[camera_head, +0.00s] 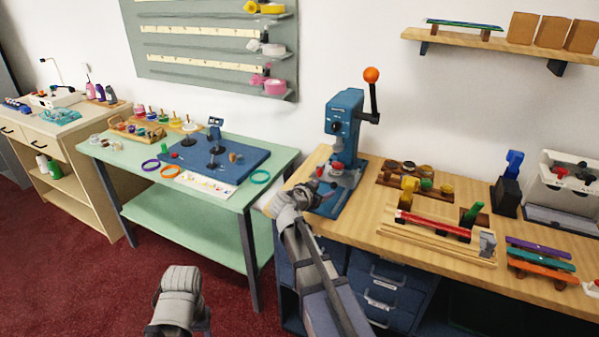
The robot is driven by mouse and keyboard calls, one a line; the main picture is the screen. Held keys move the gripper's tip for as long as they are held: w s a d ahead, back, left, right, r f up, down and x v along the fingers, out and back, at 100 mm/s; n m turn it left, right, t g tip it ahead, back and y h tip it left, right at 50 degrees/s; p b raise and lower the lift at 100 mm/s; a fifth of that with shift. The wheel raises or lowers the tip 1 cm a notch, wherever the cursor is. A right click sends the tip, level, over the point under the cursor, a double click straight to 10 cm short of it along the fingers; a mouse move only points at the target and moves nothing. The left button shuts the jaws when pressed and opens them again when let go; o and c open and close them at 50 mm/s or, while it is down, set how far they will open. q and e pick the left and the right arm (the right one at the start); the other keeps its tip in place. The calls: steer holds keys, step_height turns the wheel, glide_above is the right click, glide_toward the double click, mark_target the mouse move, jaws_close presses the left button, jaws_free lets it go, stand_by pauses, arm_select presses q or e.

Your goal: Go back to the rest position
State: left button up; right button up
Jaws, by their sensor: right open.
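My right gripper (317,187) is at the end of the arm that reaches up from the bottom middle. It is open, just in front of the blue lever press (343,125) at the left end of the wooden bench. A small red piece (337,167) sits on the press base close to the gripper; I cannot tell whether they touch. My left arm (176,297) shows low in the picture, over the red carpet. The fingers of my left gripper cannot be made out.
The wooden bench (362,230) holds a tray of dark pots (387,180), a wooden rack and coloured strips (540,255). The green table (105,153) left of it carries a blue mat (250,156) and several rings. Red carpet (80,270) is clear at lower left.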

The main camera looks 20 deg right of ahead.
steer(key=s+a+f+n+g+y+p, duration=0.2)
steer(key=s+a+n, duration=0.3)
steer(key=s+a, duration=0.3)
steer(key=s+a+f+n+g+y+p, duration=0.2)
steer(key=s+a+n, duration=0.4)
steer(key=a, duration=0.8)
steer(key=s+a+f+n+g+y+p, duration=0.2)
steer(key=s+a+n+y, duration=0.4)
steer(key=s+a, duration=0.5)
steer(key=shift+s+a+g+p, duration=0.15)
steer(key=shift+s+g+p, duration=0.15)
steer(key=shift+g+p, duration=0.6)
